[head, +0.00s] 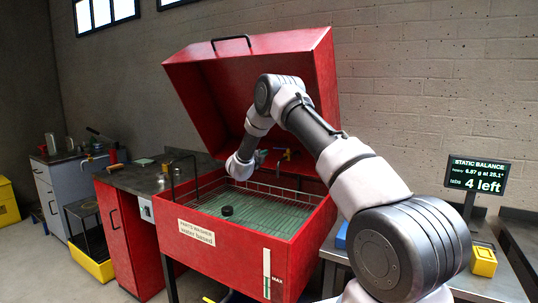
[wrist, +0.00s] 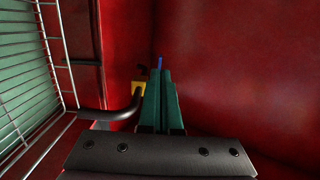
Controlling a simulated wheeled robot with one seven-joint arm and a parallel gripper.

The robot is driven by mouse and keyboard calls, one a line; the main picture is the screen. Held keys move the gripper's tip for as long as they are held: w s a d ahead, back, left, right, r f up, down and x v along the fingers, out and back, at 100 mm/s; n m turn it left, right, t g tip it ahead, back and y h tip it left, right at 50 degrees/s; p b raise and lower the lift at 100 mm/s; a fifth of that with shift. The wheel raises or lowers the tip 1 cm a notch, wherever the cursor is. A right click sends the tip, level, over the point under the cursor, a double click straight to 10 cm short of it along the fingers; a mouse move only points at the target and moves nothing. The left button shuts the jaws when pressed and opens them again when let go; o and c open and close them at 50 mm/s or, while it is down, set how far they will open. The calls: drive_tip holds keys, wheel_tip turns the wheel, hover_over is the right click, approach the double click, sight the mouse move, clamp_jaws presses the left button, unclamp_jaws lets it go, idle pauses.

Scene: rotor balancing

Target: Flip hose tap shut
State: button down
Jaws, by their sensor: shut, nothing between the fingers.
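The red parts washer (head: 240,235) stands with its lid (head: 205,95) raised. In the wrist view a yellow fitting (wrist: 138,87) sits at the end of a bent dark pipe (wrist: 108,114) by the red wall; it looks like the hose tap. A thin blue piece (wrist: 160,62), possibly its lever, shows just past my fingertips. My gripper (wrist: 161,74) is shut and empty, its teal fingers close beside the yellow fitting; contact cannot be told. In the head view small yellow and blue parts (head: 286,154) show at the back of the basin, right of my wrist. The lever's position is unclear.
A wire basket (wrist: 62,55) with green mesh lies on the left in the wrist view. A black disc (head: 227,211) rests in the basin. The screen (head: 477,175) reads "tabs 4 left". Red walls stand close around my gripper.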

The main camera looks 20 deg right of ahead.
drive_tip(key=s+a, duration=0.1)
drive_tip(key=a, duration=0.5)
drive_tip(key=shift+s, duration=0.4)
drive_tip(key=shift+a, duration=0.1)
